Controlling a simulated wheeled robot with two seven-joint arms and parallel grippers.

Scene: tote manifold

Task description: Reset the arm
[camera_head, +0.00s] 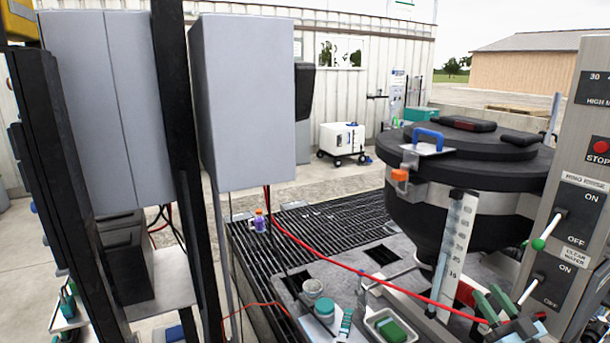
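I cannot make out my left gripper anywhere in the head view. A cluster of dark parts with green ends (503,304) sits at the lower right, below the control panel. My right gripper may be among these parts, but I cannot separate it clearly or see its opening. I see nothing clearly held.
A black lidded tank (465,160) with a blue handle stands at the right beside a grey switch panel (572,240). A red hose (350,268) crosses the dark grating (330,228). Tall grey boxes (243,100) fill the left.

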